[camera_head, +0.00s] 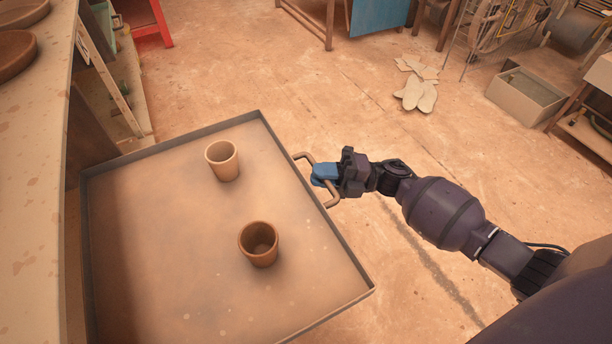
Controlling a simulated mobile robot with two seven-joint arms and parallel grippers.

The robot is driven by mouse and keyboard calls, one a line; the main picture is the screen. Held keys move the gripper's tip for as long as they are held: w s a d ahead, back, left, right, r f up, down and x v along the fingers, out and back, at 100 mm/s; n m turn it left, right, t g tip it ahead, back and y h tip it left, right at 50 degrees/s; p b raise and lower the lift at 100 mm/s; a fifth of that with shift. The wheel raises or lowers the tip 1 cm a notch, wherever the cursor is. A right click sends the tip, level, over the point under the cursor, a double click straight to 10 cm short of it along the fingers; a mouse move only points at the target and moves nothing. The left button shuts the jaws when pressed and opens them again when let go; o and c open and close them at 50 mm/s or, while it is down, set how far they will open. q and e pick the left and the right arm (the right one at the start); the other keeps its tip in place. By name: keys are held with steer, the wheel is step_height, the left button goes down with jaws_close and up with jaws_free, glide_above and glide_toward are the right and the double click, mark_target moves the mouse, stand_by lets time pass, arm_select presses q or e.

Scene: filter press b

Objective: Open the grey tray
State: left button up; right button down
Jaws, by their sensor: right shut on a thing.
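The grey tray (185,272) is slid out from the cabinet at the left and spreads over the left half of the view. Its low rim shows along the far and right sides. A bar handle (331,200) sticks out from the tray's right edge. My right gripper (318,176) has blue fingertips and is shut on this handle. Two brown cups stand upright in the tray, a lighter one (222,161) towards the back and a darker one (259,244) nearer the front. My left gripper is not in view.
A pale worktop (32,215) with brown bowls (14,53) runs along the left edge. The floor right of the tray is mostly clear. Pale flat pieces (417,92) lie on the floor further back, and an open box (525,97) stands at the right.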

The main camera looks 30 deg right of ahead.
steer(key=c, duration=1.1)
jaws_free()
steer(key=shift+c, duration=0.2)
steer(key=v, duration=1)
steer(key=shift+s+d+p, duration=0.2)
steer(key=shift+d+p, duration=0.15)
